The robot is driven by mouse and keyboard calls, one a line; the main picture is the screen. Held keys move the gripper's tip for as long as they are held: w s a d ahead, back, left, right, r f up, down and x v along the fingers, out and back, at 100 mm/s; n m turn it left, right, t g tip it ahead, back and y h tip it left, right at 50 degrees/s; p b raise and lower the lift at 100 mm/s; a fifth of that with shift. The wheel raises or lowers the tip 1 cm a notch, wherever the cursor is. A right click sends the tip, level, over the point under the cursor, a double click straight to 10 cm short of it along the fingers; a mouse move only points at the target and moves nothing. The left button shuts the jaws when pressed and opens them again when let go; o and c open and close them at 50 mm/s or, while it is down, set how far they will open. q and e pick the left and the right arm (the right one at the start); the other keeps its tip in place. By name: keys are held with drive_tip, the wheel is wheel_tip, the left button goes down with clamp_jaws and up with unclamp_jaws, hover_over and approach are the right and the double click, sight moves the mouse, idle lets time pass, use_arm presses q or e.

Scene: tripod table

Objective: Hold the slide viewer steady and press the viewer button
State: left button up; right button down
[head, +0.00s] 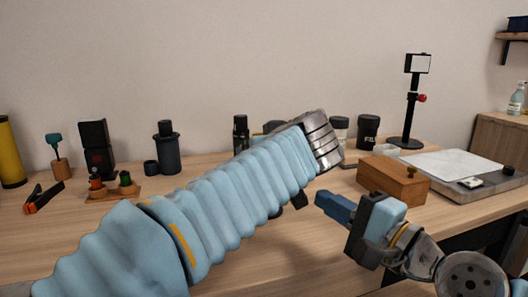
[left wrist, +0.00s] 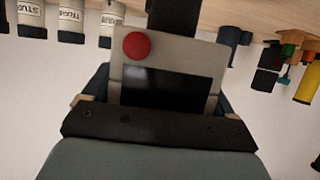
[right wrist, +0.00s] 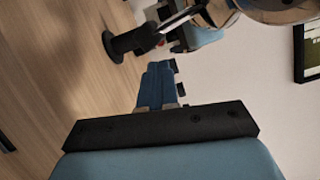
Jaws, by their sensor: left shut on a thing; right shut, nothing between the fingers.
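The slide viewer (left wrist: 204,62) fills the middle of the left wrist view: a light grey body with a dark glossy screen (left wrist: 165,85) and a round red button (left wrist: 137,46) at its upper left. My left gripper (left wrist: 160,92) is shut on it, with a dark finger at each side. In the head view my left arm hides most of this gripper and the viewer. My right gripper (head: 330,204) is shut and empty, low at right of centre, its blue fingers pointing left. In the right wrist view its fingers (right wrist: 157,80) lie together, apart from the left arm's end.
A wooden box (head: 394,180) and a grey board (head: 465,172) stand at the right, with a black stand (head: 411,115) behind. A black lens-like item (head: 167,150), orange-handled clamp (head: 44,197) and small spools stand at the left. The front table has clear room.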

drive_tip(key=w+d+r+n+t+y, duration=0.1)
drive_tip(key=w+d+r+n+y, duration=0.2)
drive_tip(key=n, duration=0.9)
drive_tip(key=w+d+r+n+t, duration=0.1)
drive_tip(key=d+r+n+t, duration=0.15)
drive_tip(key=r+n, duration=0.65)
drive_tip(key=f+n+g, duration=0.3)
drive_tip(key=n, duration=0.4)
drive_tip(key=f+n+g+y, duration=0.1)
drive_tip(key=f+n+g, duration=0.2)
drive_tip(key=n, duration=0.4)
drive_tip(key=s+f+n+g, duration=0.1)
drive_tip(key=f+n+g, duration=0.3)
drive_tip(key=n, duration=0.3)
drive_tip(key=shift+s+a+f+n+y, duration=0.1)
drive_tip(key=shift+a+f+n+y, duration=0.25)
drive_tip(key=shift+f, duration=0.35)
drive_tip(key=shift+a, duration=0.1)
